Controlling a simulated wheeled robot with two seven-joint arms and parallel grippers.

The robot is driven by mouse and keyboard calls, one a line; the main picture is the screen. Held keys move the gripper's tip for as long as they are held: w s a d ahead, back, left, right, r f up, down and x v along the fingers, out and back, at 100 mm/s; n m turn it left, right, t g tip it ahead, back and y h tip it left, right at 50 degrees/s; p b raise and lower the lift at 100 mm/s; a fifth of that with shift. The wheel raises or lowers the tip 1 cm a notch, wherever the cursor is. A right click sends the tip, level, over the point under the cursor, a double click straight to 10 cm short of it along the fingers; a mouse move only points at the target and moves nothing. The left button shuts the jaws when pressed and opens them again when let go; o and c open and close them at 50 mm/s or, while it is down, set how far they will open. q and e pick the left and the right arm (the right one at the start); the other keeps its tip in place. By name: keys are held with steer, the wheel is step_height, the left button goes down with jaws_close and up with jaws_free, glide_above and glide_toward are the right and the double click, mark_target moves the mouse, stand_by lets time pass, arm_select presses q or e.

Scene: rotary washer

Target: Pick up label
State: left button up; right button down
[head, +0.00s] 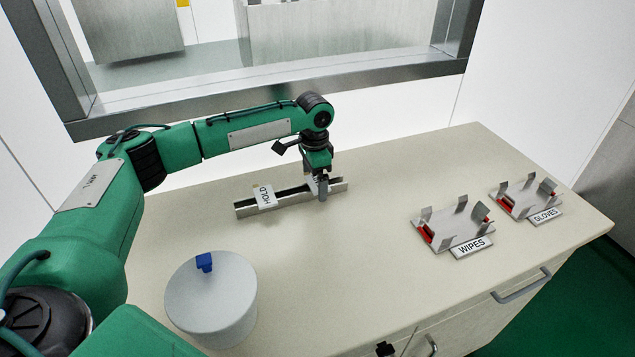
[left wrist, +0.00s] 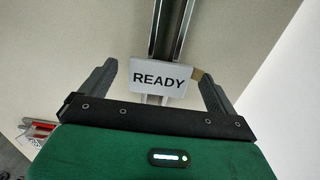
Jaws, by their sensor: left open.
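A white label reading "READY" (left wrist: 160,80) sits on the grey metal rail in the left wrist view, between the two open fingers of my left gripper (left wrist: 158,85). In the head view my left gripper (head: 321,188) points down at the right part of the rail (head: 291,196) and mostly hides that label. A second white label reading "HOLD" (head: 265,197) sits on the rail to the left of the gripper. Whether the fingers touch the "READY" label cannot be told.
A grey-white round canister (head: 211,303) with a blue piece (head: 204,262) on top stands at the front left. Metal holders marked "WIPES" (head: 472,247) and "GLOVES" (head: 545,216) stand at the right. The middle of the counter (head: 350,260) is clear. A metal-framed window (head: 270,90) is behind.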

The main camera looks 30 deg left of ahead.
stand_by(0.4)
arm_select(q)
steer(key=c, duration=1)
steer(key=shift+c, duration=0.2)
